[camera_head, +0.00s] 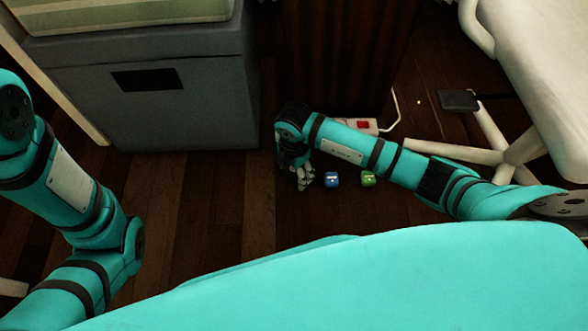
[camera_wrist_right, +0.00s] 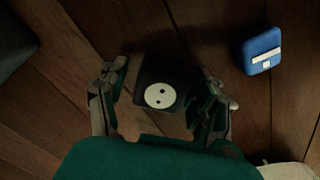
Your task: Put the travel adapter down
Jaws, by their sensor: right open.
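The travel adapter (camera_wrist_right: 158,72) is a dark block with a round white two-hole socket face. In the right wrist view it sits between the spread fingers of my right gripper (camera_wrist_right: 160,95). The fingers stand on both sides of it, with a gap showing at least on the right. It appears to be on the wooden floor, though its underside is hidden. In the head view my right gripper (camera_head: 305,180) is low over the floor, and I cannot make out the adapter there. My left arm shows at the left, but its gripper is out of view.
A blue block (camera_head: 332,180) lies just right of my right gripper, also in the wrist view (camera_wrist_right: 262,50). A green block (camera_head: 368,179) lies further right. Behind are a power strip (camera_head: 355,125) and a grey box (camera_head: 190,100). White chair legs (camera_head: 500,150) stand right. Floor (camera_head: 215,205) is clear at left.

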